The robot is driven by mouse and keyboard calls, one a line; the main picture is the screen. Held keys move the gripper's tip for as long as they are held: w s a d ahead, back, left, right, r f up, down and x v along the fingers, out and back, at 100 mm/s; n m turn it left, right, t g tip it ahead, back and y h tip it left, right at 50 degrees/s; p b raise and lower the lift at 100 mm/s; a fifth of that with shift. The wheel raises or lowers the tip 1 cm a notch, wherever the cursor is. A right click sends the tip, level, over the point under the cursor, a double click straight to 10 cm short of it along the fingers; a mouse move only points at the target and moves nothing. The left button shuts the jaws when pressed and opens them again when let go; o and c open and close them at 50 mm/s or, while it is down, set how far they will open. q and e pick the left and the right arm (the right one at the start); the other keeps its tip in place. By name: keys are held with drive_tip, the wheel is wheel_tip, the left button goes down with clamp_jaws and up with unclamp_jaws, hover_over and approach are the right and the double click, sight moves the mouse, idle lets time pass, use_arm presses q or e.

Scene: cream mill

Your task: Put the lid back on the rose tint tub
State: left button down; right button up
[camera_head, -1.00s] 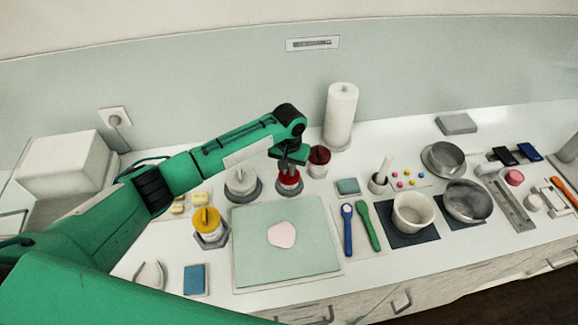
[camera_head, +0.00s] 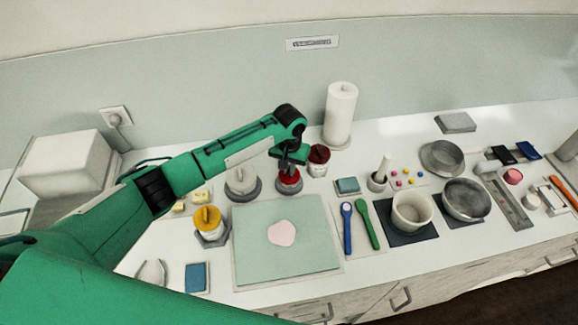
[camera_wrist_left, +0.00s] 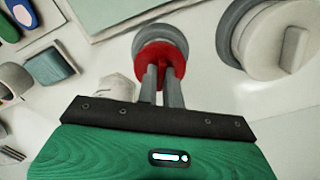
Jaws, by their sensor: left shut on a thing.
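My left gripper (camera_head: 289,166) is shut on the red lid (camera_head: 289,176), gripping its raised grip from above. In the left wrist view the fingers (camera_wrist_left: 163,77) come down onto the red lid (camera_wrist_left: 174,54). The lid is at the top of a tub standing in a grey ring holder (camera_wrist_left: 160,32), behind the green mat. The fingers hide part of the lid, and I cannot tell whether it is fully seated. A second tub with a dark red lid (camera_head: 319,155) stands just behind to the right. My right gripper is not in view.
A paper roll (camera_head: 340,115) stands behind. The green mat (camera_head: 256,262) bears a pink patch (camera_head: 281,233). A blue-grey block (camera_head: 347,186) lies to the right.

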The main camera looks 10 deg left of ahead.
use_arm(q)
drive_tip(key=c, duration=1)
unclamp_jaws()
wheel_tip(320, 180, up, 5)
drive_tip(key=p, duration=0.5)
drive_tip(key=shift+f, duration=0.2)
clamp_jaws()
idle(0.9)
